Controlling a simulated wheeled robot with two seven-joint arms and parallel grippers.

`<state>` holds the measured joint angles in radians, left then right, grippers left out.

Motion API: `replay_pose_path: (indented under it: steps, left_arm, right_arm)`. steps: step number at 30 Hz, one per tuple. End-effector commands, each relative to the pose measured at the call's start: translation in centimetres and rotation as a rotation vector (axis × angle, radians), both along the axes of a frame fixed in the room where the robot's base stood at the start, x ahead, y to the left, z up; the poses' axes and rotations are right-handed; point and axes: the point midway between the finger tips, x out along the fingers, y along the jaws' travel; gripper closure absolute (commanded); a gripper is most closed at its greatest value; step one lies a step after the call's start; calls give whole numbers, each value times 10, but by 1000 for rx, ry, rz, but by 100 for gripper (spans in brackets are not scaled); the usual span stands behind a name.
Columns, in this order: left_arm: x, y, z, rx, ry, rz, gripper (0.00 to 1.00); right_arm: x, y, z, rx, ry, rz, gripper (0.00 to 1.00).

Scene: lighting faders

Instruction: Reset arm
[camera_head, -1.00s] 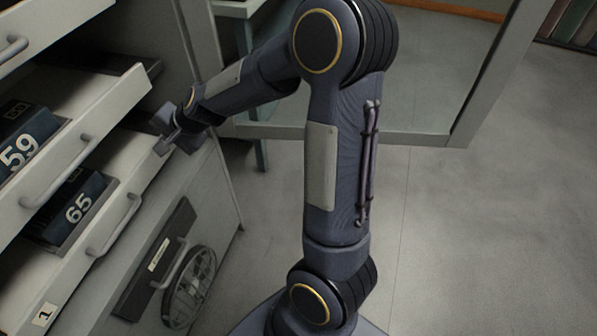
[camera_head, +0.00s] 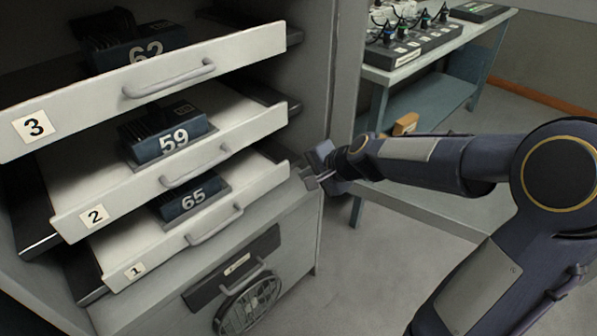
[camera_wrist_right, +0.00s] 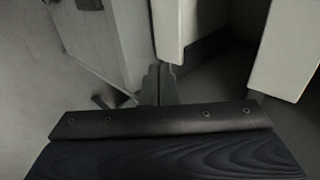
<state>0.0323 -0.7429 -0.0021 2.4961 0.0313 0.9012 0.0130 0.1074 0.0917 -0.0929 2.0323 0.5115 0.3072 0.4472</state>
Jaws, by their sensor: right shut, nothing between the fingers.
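My right arm comes in from the right in the head view. Its gripper (camera_head: 309,176) is shut and empty, beside the right end of the open drawers of the grey cabinet. In the right wrist view the closed fingertips (camera_wrist_right: 160,84) show near a pale drawer edge; I cannot tell whether they touch it. My left gripper is not in view. Drawer 3 (camera_head: 80,103), drawer 2 (camera_head: 125,198) and drawer 1 (camera_head: 160,258) are pulled out. They hold dark blocks marked 62 (camera_head: 140,52), 59 (camera_head: 168,140) and 65 (camera_head: 190,200).
A bench (camera_head: 428,60) behind carries a row of devices with cables (camera_head: 410,40). Open floor (camera_head: 420,225) lies between bench and cabinet.

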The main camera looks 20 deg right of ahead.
Motion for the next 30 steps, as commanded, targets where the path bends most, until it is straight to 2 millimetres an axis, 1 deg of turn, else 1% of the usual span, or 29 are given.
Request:
replay_pose_path:
  steps: [1, 3, 6, 11, 14, 17, 19, 21, 24, 27, 30]
  left_arm:
    - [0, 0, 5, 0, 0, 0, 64]
    - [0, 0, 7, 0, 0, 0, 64]
    - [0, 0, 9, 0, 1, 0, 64]
    - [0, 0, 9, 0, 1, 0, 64]
    - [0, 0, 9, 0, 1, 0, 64]
    - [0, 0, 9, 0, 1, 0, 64]
    - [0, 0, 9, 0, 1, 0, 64]
    - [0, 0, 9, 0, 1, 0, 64]
    - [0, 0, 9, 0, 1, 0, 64]
    - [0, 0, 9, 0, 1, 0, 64]
    - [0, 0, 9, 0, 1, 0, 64]
  right_arm:
    - [-5, -2, 9, -1, -1, -1, 100]
    - [-11, -4, 13, -1, 0, 1, 100]
    - [-16, -6, 16, 0, 1, 0, 100]
    - [-18, -6, 16, 0, 1, 1, 100]
    - [-26, -2, 22, -15, -7, 35, 100]
    - [-55, 10, 34, -72, -29, 144, 100]
    - [-86, 23, 43, -139, -47, 261, 100]
    - [-119, 34, 47, -214, -62, 382, 100]
    - [-160, 45, 45, -313, -73, 524, 100]
    - [-192, 51, 39, -399, -76, 638, 100]
    - [-221, 55, 31, -477, -74, 732, 100]
